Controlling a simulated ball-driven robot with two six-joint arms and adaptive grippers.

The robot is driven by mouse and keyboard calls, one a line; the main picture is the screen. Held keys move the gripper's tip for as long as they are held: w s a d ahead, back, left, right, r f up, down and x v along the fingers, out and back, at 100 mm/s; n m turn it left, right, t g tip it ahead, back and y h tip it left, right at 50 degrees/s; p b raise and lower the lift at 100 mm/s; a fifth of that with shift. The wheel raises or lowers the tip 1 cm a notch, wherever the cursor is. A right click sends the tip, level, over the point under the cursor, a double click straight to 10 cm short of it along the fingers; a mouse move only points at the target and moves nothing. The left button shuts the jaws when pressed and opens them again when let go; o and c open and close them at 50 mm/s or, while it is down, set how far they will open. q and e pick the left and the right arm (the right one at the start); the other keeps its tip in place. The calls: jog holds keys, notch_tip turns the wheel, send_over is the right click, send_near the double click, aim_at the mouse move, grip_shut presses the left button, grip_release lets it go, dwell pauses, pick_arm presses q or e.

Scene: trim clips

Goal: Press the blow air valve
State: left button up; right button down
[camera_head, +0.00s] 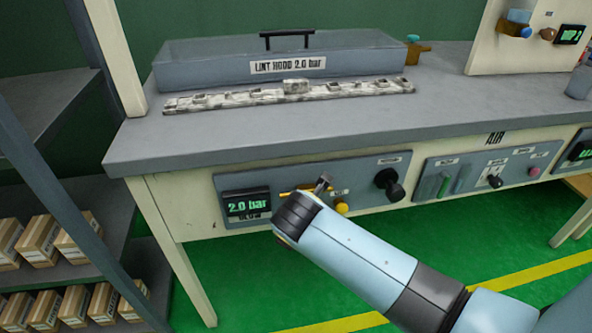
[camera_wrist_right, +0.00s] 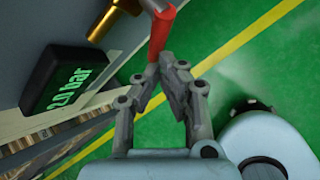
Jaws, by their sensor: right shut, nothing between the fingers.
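The blow air panel (camera_head: 370,172) is on the front of the bench, with a display (camera_head: 246,203) reading 2.0 bar and a BLOW label below it. The display also shows in the right wrist view (camera_wrist_right: 68,88). A brass fitting (camera_wrist_right: 112,20) and a red lever-like part (camera_wrist_right: 162,32) lie ahead of my right gripper (camera_wrist_right: 166,66). The gripper is shut and empty, its tips at the red part's near end; I cannot tell whether they touch. In the head view my right gripper (camera_head: 323,184) is at the panel and hides part of it. My left gripper is out of view.
A black knob (camera_head: 389,184) and a yellow knob (camera_head: 342,207) are on the same panel. A long grey trim strip (camera_head: 290,92) lies on the bench top before the lint hood (camera_head: 340,63). Shelves with boxes (camera_head: 38,240) stand at left.

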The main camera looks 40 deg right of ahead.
jog(key=shift+s+d+f+n+g+h+p, duration=0.1)
jog(key=shift+d+f+n+g+h+p, duration=0.2)
jog(key=shift+h+p, duration=0.45)
dwell(1.6)
jog(key=shift+r+p, duration=0.75)
jog(key=shift+p, duration=0.25)
jog(key=shift+a, duration=0.1)
